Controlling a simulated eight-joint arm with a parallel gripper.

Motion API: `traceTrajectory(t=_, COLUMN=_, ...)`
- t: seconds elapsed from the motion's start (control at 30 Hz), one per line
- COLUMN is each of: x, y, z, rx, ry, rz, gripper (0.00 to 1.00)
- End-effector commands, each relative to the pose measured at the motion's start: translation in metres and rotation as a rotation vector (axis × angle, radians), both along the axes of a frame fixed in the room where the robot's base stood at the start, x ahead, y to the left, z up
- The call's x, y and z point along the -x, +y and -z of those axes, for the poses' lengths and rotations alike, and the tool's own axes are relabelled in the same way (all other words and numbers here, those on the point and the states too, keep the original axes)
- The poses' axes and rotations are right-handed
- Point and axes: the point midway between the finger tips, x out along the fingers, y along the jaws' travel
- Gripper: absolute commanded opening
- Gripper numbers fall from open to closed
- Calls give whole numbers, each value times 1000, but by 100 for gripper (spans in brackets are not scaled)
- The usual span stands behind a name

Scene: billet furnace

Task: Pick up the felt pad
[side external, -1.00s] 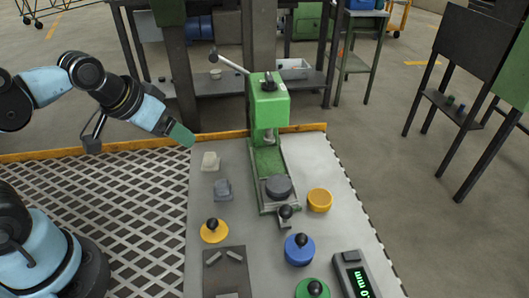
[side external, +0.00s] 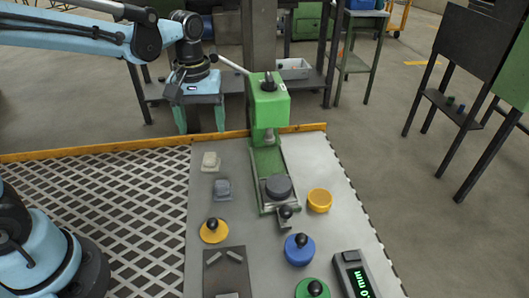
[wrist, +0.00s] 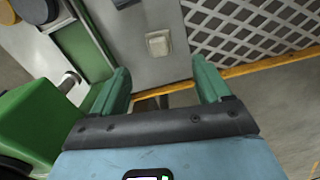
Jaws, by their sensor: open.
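A small pale beige block (side external: 210,161), which looks like the felt pad, lies on the grey table near its back left edge. It also shows in the wrist view (wrist: 158,43), beyond the fingertips and roughly between them. A darker grey block (side external: 222,189) lies just in front of it; I cannot fully tell which of the two is felt. My gripper (side external: 200,122) is open and empty, with green fingers pointing down, raised behind the beige block and apart from it. In the wrist view the open fingers (wrist: 163,76) span a wide gap.
A green press (side external: 268,108) with a lever stands right of my gripper, close by. Yellow (side external: 214,232), blue (side external: 299,249) and green (side external: 312,288) knobbed discs, a yellow cup (side external: 319,200) and a digital readout (side external: 352,275) stand nearer. A yellow rail (side external: 120,147) borders the back; white grating lies left.

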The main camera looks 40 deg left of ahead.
Motion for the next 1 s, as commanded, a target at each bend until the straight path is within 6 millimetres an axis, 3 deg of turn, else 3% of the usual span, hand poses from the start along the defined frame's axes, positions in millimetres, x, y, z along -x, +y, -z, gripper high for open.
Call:
traceTrajectory(t=0.3, x=-1, y=0, z=46, rx=0, ry=-2, rz=2, gripper=77)
traceTrajectory(t=0.57, x=-2, y=1, z=59, rx=0, ry=-3, rz=3, gripper=77)
traceTrajectory(t=1.0, x=-9, y=3, z=105, rx=0, ry=-3, rz=3, gripper=77)
